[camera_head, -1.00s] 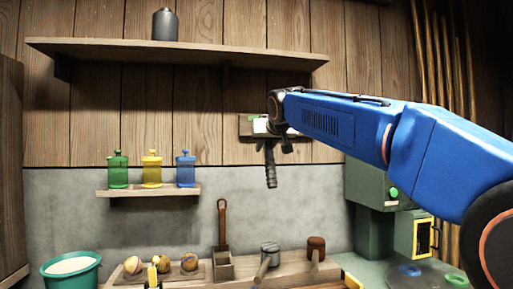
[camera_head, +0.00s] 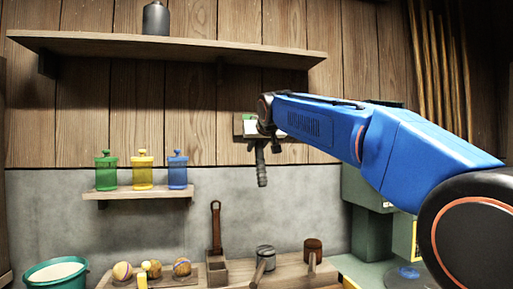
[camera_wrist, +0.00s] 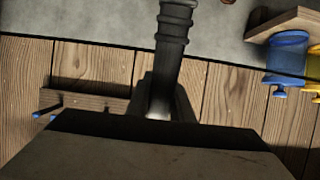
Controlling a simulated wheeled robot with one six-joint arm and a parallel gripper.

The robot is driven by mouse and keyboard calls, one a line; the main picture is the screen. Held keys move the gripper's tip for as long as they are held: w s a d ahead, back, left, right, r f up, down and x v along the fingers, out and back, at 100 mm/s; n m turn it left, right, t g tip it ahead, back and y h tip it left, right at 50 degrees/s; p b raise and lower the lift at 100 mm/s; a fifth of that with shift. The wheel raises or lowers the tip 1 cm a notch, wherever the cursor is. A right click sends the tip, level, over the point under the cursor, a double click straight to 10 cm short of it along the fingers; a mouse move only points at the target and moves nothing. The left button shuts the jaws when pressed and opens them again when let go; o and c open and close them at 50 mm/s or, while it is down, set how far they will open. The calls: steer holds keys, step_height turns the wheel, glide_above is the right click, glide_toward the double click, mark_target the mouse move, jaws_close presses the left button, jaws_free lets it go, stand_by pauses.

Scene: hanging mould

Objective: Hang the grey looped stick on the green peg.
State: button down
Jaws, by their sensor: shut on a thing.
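The grey looped stick (camera_head: 262,168) hangs down from my gripper (camera_head: 265,140), which is shut on it near its upper end. In the wrist view the ribbed stick (camera_wrist: 173,45) runs up from between the fingers of my gripper (camera_wrist: 163,100). Its loop is not visible. A wooden peg board (camera_head: 239,129) is on the wall behind my gripper. A small green patch (camera_head: 247,118) shows on it, perhaps the green peg, mostly hidden.
A long shelf (camera_head: 170,47) with a grey bottle (camera_head: 156,19) is above. A small shelf (camera_head: 135,196) with green, yellow and blue jars is at left. A bench (camera_head: 292,277) with tools and balls is below. The wall between small shelf and board is clear.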

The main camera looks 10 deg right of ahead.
steer(key=w+f, duration=0.1)
steer(key=w, duration=0.6)
steer(key=shift+w, duration=0.15)
stand_by(0.8)
steer(key=shift+f, duration=0.2)
stand_by(0.5)
